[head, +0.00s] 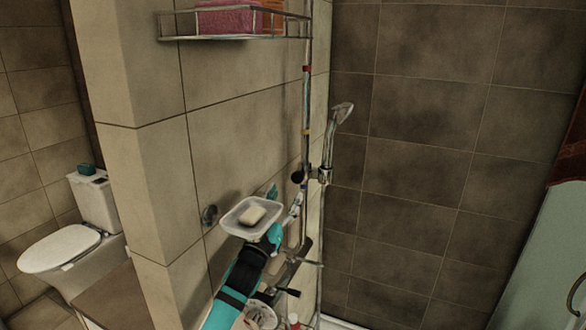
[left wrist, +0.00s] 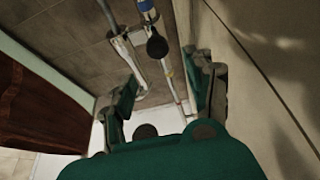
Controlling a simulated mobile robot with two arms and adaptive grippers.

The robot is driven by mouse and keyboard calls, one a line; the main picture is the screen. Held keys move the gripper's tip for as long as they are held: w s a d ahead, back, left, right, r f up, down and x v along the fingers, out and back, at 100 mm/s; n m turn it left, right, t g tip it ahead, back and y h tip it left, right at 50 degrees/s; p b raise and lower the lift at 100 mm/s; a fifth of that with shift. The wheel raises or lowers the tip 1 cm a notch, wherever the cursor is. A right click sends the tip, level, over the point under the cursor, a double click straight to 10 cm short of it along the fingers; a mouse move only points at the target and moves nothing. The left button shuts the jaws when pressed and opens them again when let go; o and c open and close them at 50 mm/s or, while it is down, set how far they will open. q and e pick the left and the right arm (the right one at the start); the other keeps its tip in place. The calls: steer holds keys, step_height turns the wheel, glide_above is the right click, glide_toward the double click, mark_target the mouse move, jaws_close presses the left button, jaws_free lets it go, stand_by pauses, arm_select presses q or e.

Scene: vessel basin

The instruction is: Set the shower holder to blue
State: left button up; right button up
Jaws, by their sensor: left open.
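The shower holder (head: 319,174) is a chrome clamp with a black knob, and it carries the hand shower (head: 341,114). It sits on the vertical rail (head: 307,100), below the yellow mark (head: 306,131) and above the blue mark (head: 297,198). A red mark (head: 307,69) is higher up. My left gripper (head: 284,214) is open and empty, below the holder and partly hidden by the soap dish. In the left wrist view, the rail shows between the spread fingers (left wrist: 165,88), with the holder's black knob (left wrist: 157,46) beyond them. My right gripper is not in view.
A white soap dish (head: 238,225) with soap is close beside my left gripper. A wire shelf (head: 230,38) hangs above on the tiled wall. A tap (head: 300,258) and bottles are below. A toilet (head: 70,245) is at left, and a pale panel (head: 535,255) at right.

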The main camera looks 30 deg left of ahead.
mark_target(296, 179)
arm_select(q)
steer(key=p+x, duration=0.1)
steer(key=x, duration=0.3)
steer(key=shift+w, duration=0.3)
steer(key=w, duration=0.2)
steer(key=w+p, duration=0.1)
steer(key=shift+w+a+r, duration=0.1)
steer(key=shift+w+r, duration=0.05)
steer(key=shift+w, duration=0.25)
steer(key=shift+r, duration=0.15)
steer(key=shift+s+r, duration=0.15)
steer(key=shift+s, duration=0.05)
steer(key=shift+c, duration=0.4)
steer(key=c, duration=0.5)
steer(key=shift+w, duration=0.1)
jaws_close()
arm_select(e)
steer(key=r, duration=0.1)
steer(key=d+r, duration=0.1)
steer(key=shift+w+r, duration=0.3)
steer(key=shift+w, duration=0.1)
